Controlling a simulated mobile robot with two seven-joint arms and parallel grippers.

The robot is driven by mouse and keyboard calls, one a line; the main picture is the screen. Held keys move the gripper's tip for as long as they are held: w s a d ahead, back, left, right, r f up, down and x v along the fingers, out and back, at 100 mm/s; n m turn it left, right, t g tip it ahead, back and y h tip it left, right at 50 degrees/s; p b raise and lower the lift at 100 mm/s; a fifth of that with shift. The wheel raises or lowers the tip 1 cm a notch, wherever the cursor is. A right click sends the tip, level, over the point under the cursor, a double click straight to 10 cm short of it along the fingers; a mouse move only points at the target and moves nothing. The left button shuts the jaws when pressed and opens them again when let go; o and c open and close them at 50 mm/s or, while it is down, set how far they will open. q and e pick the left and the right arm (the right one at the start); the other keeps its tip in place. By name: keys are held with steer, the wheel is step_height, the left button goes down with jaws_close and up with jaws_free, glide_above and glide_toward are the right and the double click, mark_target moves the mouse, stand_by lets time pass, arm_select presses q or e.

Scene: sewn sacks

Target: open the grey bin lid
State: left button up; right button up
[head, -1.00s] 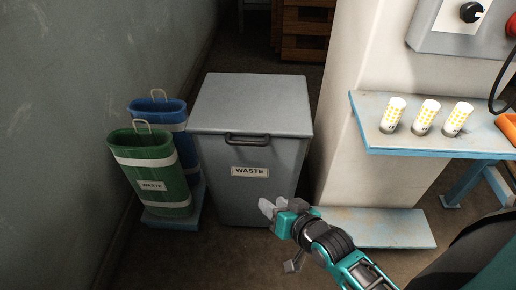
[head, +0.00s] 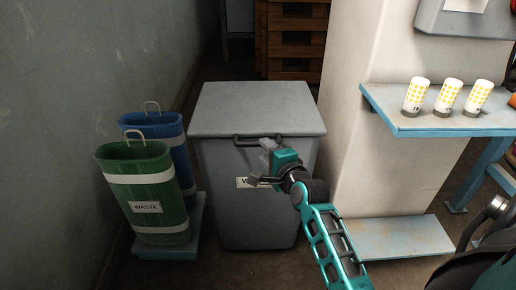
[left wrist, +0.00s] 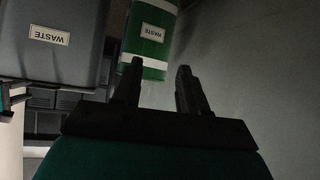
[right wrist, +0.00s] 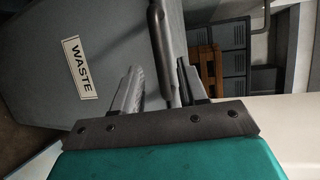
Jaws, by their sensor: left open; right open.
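The grey waste bin (head: 222,205) stands upright in the middle of the head view. Its flat grey lid (head: 255,105) lies shut. A dark bar handle (head: 243,142) runs along the lid's front edge. My right gripper (head: 263,162) is open at the bin's front, by the right part of the handle, and covers part of the label. In the right wrist view the handle (right wrist: 158,40) shows in the gap between the fingers (right wrist: 160,66); I cannot tell whether they touch it. My left gripper (left wrist: 160,68) is open and empty, seen only in the left wrist view.
Green (head: 150,190) and blue (head: 172,130) sacks stand on a low base left of the bin, near the wall. A white pillar (head: 350,150) with a shelf (head: 395,118) holding three patterned cups stands right. Wooden drawers (head: 297,40) are behind.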

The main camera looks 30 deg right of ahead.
mark_target(259, 146)
steer(key=b+x, duration=0.1)
steer(key=x, duration=0.4)
steer(key=shift+w, duration=0.35)
steer(key=shift+f, duration=0.1)
jaws_close()
